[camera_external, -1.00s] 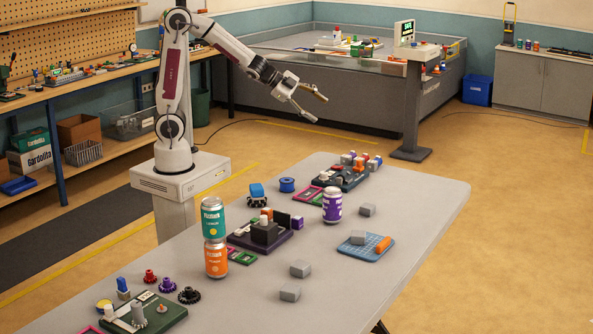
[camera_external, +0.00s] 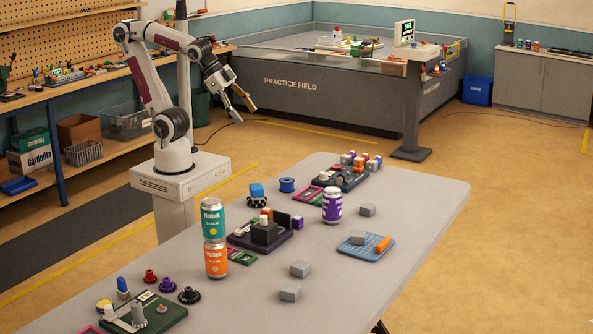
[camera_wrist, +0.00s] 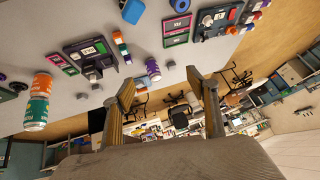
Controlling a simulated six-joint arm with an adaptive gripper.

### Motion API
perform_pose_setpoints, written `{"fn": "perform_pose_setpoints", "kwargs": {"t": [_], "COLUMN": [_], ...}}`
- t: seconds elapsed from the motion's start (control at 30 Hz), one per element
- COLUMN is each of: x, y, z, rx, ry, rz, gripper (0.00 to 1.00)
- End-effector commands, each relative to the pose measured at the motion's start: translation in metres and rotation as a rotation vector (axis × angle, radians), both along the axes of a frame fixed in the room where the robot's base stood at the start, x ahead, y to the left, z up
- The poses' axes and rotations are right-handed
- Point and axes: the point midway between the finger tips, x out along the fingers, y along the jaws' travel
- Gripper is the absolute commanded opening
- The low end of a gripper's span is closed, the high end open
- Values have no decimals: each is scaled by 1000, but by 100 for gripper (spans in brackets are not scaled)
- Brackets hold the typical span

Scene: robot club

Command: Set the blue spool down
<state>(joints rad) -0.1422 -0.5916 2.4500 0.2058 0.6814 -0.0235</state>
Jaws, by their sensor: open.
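The blue spool (camera_external: 287,185) stands on the grey table near its back edge, beside a small blue block-like object and a pink frame. My gripper (camera_external: 243,104) is up in the air, behind and to the left of the spool, well clear of it and of the table. Its two fingers are spread with nothing between them. In the wrist view my gripper (camera_wrist: 160,80) also shows open and empty, and a blue round thing at the top edge looks like the spool (camera_wrist: 148,3), partly cut off.
A purple can (camera_external: 332,206) stands right of the spool. A green can (camera_external: 213,219) sits on an orange can (camera_external: 216,258). Several grey blocks and a blue grid mat (camera_external: 366,250) lie to the right. Bare table (camera_external: 410,190) is at the right end.

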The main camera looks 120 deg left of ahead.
Motion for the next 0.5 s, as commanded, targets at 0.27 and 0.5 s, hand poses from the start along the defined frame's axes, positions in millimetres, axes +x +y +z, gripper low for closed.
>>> {"fn": "perform_pose_setpoints", "kwargs": {"t": [0.27, 0.5], "x": [-54, -67], "y": [-63, -77], "z": [-13, -16], "rx": [-155, -192], "ry": [77, 100], "rz": [-75, -95], "gripper": [58, 58]}}
